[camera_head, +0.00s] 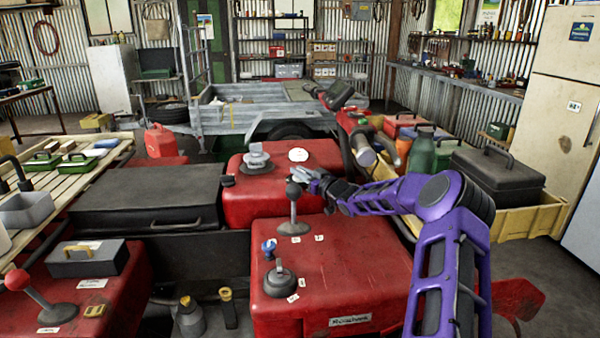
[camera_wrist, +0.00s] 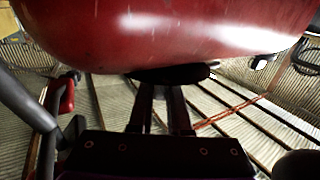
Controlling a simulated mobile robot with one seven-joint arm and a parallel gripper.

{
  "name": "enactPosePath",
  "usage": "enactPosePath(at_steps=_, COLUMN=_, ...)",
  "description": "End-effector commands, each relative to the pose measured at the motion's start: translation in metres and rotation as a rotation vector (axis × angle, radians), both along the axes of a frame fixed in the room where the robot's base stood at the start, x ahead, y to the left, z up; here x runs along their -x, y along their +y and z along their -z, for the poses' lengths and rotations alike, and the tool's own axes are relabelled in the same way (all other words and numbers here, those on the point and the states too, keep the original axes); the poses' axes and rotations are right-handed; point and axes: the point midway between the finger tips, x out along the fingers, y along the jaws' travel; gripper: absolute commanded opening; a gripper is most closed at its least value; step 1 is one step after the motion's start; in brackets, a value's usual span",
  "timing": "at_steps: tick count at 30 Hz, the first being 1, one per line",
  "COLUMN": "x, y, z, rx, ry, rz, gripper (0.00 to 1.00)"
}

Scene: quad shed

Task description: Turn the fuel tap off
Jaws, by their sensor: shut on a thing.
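My gripper (camera_head: 307,178) is at the end of the purple arm, just above the red quad bodywork (camera_head: 345,275). In the head view its tip meets the dark knob of an upright grey lever (camera_head: 294,212). In the wrist view my gripper (camera_wrist: 162,88) is shut on a dark, flat-looking part (camera_wrist: 172,74) against a rounded red surface (camera_wrist: 180,35). I cannot tell for sure that this part is the lever's knob. A blue knob (camera_head: 269,247) and a dark round control (camera_head: 280,278) with small labels stand nearer. Which control is the fuel tap is unclear.
A red tank (camera_head: 255,205) with a grey cap (camera_head: 256,157) lies behind the lever. A black case (camera_head: 495,175) and a yellow crate (camera_head: 530,220) stand to the right. A grey trailer (camera_head: 235,115) is behind.

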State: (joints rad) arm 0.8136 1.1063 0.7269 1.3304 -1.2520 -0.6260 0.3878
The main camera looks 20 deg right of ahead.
Motion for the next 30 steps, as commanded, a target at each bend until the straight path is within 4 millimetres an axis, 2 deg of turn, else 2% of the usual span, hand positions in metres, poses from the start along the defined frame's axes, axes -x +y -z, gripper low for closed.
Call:
enactPosePath(at_steps=10, x=-0.0004, y=0.0004, z=-0.0041, rx=0.005, ry=-0.002, rz=-0.114, gripper=0.00)
enactPosePath(at_steps=21, x=-0.0005, y=0.0008, z=0.0023, rx=0.006, ry=-0.001, rz=-0.329, gripper=0.00)
enactPosePath(at_steps=30, x=-0.0001, y=0.0009, z=0.0031, rx=0.005, ry=-0.001, rz=-0.438, gripper=0.00)
